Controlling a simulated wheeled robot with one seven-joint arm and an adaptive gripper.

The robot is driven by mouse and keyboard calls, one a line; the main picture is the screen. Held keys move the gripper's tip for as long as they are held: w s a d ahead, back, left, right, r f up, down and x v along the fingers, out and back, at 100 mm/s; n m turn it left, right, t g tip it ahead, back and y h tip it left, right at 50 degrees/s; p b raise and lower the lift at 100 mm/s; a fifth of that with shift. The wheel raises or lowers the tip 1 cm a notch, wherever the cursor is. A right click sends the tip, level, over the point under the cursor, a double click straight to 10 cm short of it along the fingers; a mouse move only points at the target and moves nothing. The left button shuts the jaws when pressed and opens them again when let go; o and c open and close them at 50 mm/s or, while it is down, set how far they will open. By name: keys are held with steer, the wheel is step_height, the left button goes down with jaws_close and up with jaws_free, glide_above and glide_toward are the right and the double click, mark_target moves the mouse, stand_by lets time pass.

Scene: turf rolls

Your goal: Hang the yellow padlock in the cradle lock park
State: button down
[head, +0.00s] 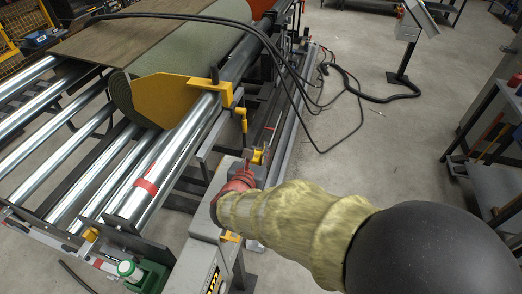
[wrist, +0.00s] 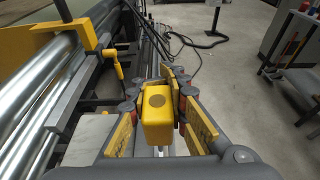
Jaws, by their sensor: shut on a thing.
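My gripper (head: 256,160) is shut on the yellow padlock (wrist: 157,116). In the wrist view the padlock is a blocky yellow body with a round dark spot on top, between my yellow-padded fingers. Its shackle is hidden there. In the head view the padlock shows only as a small yellow patch at my fingertips, above a grey machine body. A yellow bracket (head: 222,88) with a hanging yellow handle (head: 241,117) is beyond and left of my gripper; it also shows in the wrist view (wrist: 110,56). I cannot tell which fitting is the cradle lock park.
Steel rollers (head: 155,180) and a green turf roll (head: 185,55) with a yellow end plate (head: 165,98) fill the left. Black cables (head: 345,95) trail across the floor. A workbench (head: 490,150) stands at the right. The floor between is mostly open.

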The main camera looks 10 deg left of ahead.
steer(key=shift+f+b, duration=1.45)
steer(key=shift+f, duration=0.35)
steer(key=c, duration=1.6)
jaws_free()
steer(key=v, duration=1.2)
